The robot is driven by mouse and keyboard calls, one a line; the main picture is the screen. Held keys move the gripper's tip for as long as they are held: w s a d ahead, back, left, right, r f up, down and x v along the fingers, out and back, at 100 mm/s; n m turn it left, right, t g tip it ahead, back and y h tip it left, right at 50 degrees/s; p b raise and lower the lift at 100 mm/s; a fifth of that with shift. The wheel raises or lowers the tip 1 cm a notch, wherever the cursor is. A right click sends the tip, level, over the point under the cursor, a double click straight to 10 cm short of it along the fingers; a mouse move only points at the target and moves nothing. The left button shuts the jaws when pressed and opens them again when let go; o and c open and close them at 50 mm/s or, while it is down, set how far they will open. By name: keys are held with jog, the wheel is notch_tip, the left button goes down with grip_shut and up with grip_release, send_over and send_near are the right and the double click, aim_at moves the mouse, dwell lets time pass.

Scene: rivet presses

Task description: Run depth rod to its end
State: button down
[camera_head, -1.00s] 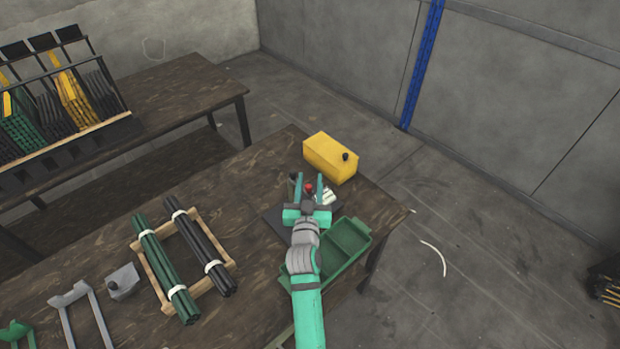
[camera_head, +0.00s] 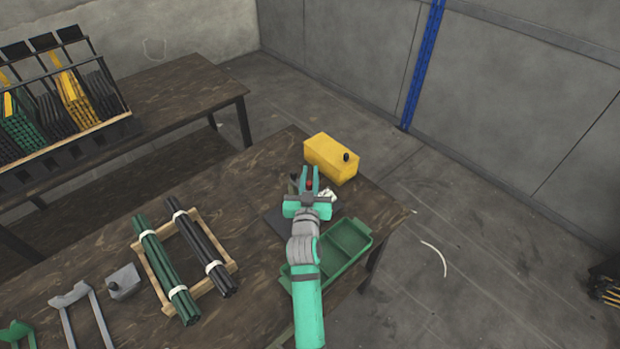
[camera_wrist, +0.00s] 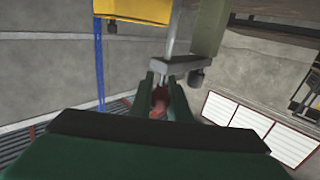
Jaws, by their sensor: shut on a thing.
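My gripper (camera_head: 309,176) is at the small press on the dark base plate (camera_head: 279,222), near the far corner of the table. Its fingers are shut on a red knob (camera_head: 309,184). In the wrist view, the red knob (camera_wrist: 158,101) sits between the two dark green fingers. Just beyond it is a grey metal bracket (camera_wrist: 178,67) with a pale upright bar (camera_wrist: 178,35). I take the red knob to be the depth rod's end; the rod itself is mostly hidden by my gripper.
A yellow box (camera_head: 328,157) with a black knob stands just behind the press. A green divided tray (camera_head: 330,255) lies at its near right. A wooden frame (camera_head: 150,276) with green and black rod bundles lies to the left. The table between is clear.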

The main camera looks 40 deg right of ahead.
jog(key=shift+r, duration=0.6)
jog(key=c, duration=1.7)
grip_release()
jog(key=shift+r, duration=0.1)
jog(key=shift+o, duration=0.2)
jog(key=v, duration=1.1)
